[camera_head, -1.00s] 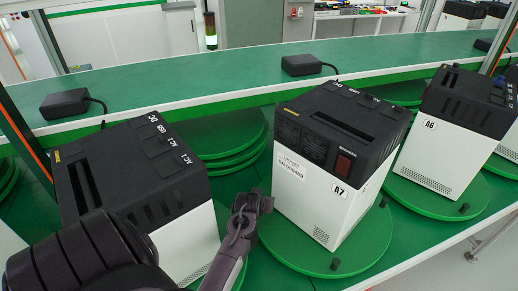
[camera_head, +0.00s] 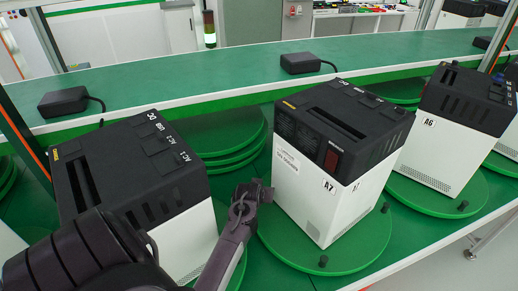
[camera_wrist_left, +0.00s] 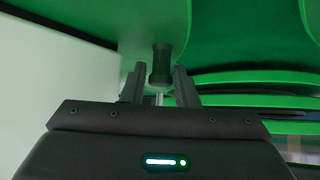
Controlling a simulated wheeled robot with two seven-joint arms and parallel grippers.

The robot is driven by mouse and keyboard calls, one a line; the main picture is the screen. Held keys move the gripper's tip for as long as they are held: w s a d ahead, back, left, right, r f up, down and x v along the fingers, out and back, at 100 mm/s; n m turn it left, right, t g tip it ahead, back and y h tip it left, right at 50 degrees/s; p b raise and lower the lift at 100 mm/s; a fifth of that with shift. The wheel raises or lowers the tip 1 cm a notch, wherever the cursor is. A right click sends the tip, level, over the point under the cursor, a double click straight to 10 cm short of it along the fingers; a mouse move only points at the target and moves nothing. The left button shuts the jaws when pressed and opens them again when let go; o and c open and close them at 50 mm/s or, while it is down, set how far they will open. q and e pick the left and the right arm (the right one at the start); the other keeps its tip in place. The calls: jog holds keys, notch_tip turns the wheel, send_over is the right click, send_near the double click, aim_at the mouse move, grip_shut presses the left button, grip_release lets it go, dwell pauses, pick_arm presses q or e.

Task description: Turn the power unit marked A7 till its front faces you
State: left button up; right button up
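The power unit A7 (camera_head: 318,205) is a white box with a black top, upright on a green turntable (camera_head: 290,247). Its face with fan grilles, a red switch (camera_head: 332,158) and the A7 label (camera_head: 328,186) points toward the lower left of the head view; a side face shows at right. My left gripper (camera_head: 257,190) is at the turntable's left edge, beside the unit. In the left wrist view, its two fingers (camera_wrist_left: 160,82) stand apart on either side of a dark peg (camera_wrist_left: 161,62), with slight gaps visible. My right gripper is not in view.
Two dark pegs (camera_head: 323,261) (camera_head: 385,207) stand on the turntable's rim. Unit A6 (camera_head: 430,150) stands close at right, another unit (camera_head: 140,180) close at left. Behind runs a green shelf (camera_head: 220,80) with small black boxes (camera_head: 302,63).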

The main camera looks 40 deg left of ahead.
pick_arm(q)
jog(key=v, duration=0.8)
jog(key=shift+b, duration=0.3)
jog(key=shift+o, duration=1.3)
jog(key=shift+w+a, duration=0.1)
jog(key=shift+a+r, duration=0.15)
jog(key=shift+a, duration=0.15)
jog(key=w+f+m+g+h+b, duration=0.1)
jog(key=m, duration=0.1)
jog(key=w+a+f+m+g+h+b, duration=0.1)
jog(key=w+f+m+h, duration=0.1)
jog(key=w+a+f+m+g+h+b, duration=0.1)
jog(key=m, duration=0.1)
jog(key=shift+w+a+f+h+b, duration=0.1)
jog(key=shift+w+f+h+b, duration=0.1)
jog(key=shift+f+h+b, duration=0.15)
